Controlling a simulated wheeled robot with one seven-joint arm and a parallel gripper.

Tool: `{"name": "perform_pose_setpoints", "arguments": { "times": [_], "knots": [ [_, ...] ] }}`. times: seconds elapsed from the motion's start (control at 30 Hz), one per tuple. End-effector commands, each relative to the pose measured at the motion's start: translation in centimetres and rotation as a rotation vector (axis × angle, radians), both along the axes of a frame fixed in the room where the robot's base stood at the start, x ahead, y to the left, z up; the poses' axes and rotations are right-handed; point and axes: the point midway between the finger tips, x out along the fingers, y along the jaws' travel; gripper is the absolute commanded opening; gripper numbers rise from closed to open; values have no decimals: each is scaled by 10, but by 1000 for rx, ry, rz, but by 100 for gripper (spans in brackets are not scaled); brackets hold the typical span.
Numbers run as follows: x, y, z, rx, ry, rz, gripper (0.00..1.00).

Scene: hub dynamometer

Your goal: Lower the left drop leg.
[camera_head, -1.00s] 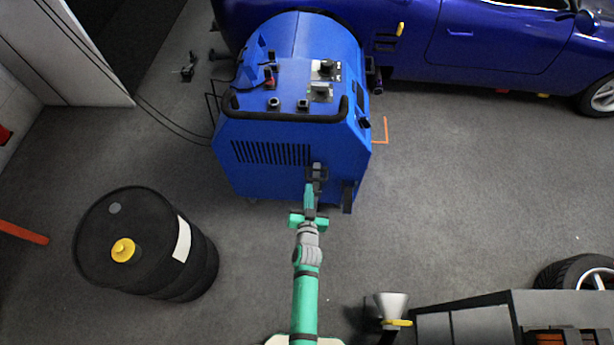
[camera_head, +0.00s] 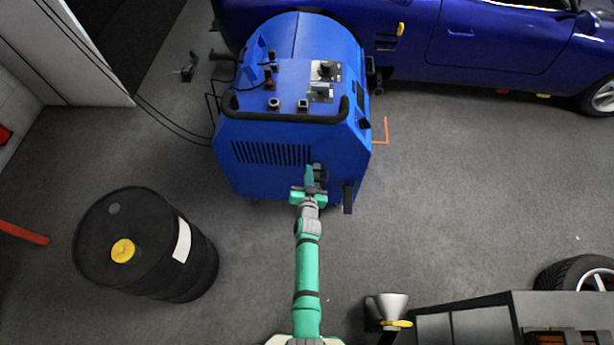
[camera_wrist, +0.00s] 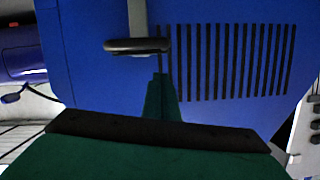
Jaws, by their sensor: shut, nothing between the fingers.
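The blue dynamometer cabinet (camera_head: 290,183) stands ahead with its slotted front face towards me. A short dark bar (camera_head: 321,173) sits on that face right of the slots; in the wrist view the bar (camera_wrist: 137,45) lies across a pale vertical strip. A longer black upright piece (camera_head: 348,198) is at the face's lower right. I cannot tell which of these is the left drop leg. My gripper (camera_head: 309,174) is shut and empty, just left of the short bar. In the wrist view its tip (camera_wrist: 161,80) is close to the bar's right end; contact is unclear.
A black drum (camera_head: 125,225) stands left of my arm. A grey funnel (camera_head: 387,303) and a dark cabinet (camera_head: 460,305) are at the lower right. A blue car (camera_head: 480,40) is behind right. The floor (camera_head: 470,200) right of the machine is clear.

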Motion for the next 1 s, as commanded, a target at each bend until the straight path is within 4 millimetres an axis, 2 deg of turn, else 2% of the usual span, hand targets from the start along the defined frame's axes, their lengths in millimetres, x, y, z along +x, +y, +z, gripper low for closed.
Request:
{"name": "perform_pose_setpoints", "arguments": {
  "times": [0.3,0.5,1.0],
  "knots": [
    [0,5,-13,2,0,3,0],
    [0,6,-28,2,-1,-1,0],
    [0,4,-34,2,0,-6,0]
  ]
}}
